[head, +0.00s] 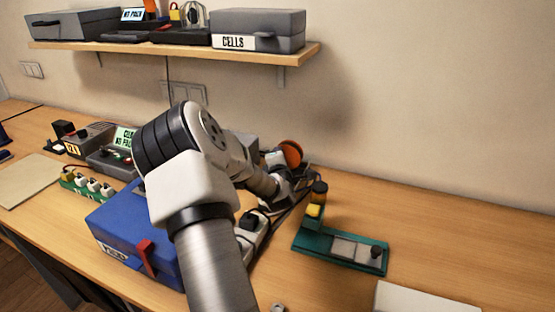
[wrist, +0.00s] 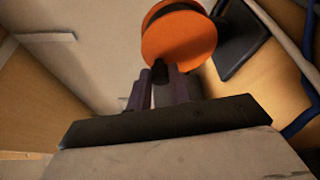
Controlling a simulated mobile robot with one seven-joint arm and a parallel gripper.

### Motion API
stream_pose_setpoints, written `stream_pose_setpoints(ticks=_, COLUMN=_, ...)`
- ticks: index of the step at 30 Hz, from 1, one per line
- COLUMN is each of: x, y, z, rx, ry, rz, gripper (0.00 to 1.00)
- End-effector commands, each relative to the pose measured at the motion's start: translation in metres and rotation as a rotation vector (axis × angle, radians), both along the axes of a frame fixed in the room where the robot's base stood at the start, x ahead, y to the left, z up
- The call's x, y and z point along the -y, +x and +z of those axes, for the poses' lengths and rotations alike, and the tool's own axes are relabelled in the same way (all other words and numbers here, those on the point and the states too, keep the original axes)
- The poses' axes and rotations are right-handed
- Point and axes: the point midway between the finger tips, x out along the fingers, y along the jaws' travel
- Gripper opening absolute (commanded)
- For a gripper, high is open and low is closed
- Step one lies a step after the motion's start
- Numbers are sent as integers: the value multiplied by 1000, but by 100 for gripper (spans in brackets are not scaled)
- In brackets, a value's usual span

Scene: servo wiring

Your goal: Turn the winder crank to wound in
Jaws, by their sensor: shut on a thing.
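The winder shows as an orange disc (wrist: 178,38) in the wrist view, with a dark base (wrist: 240,42) behind it to the right. The disc also shows in the head view (head: 291,153), at the back of the bench near the wall and just beyond my arm. My gripper (wrist: 161,88) is at the lower edge of the disc, its fingers closed around a small dark crank handle (wrist: 160,72). Most of the handle is hidden between the fingers. In the head view my arm hides most of the winder's body.
A blue box (head: 118,236) with a red latch stands below my arm. A teal fixture (head: 340,252) is to the right. Dark cables run beside the winder. A shelf (head: 180,50) with cases hangs above. The bench at the right is largely clear.

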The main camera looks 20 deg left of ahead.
Motion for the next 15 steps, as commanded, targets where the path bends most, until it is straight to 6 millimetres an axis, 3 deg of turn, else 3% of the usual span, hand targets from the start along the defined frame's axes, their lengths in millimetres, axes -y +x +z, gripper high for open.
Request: stream_pose_setpoints(ticks=15, x=4, y=0, z=2, rx=7, ry=165, rz=-1, gripper=0)
